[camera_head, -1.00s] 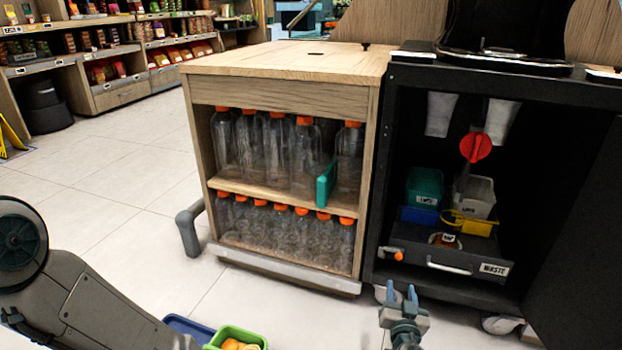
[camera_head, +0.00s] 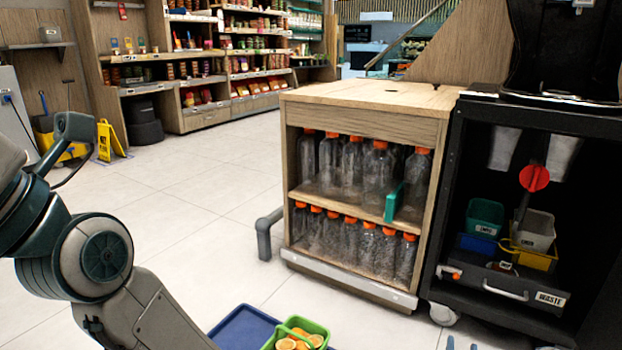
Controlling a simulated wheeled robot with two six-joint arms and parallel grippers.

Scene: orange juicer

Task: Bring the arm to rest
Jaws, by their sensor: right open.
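Only the two blue fingertips of my right gripper (camera_head: 462,344) show at the bottom edge, in front of the black juicer cabinet. They stand apart with nothing seen between them. My left arm (camera_head: 110,260) fills the lower left, bent, with a grey link running down out of the picture. My left gripper cannot be made out.
A green basket (camera_head: 325,331) of orange halves and a blue tray (camera_head: 235,326) are at the bottom middle. A wooden bottle cabinet (camera_head: 365,116) stands beside the black cabinet (camera_head: 446,240) with its waste drawer (camera_head: 510,291). Open floor (camera_head: 215,195) lies to the left.

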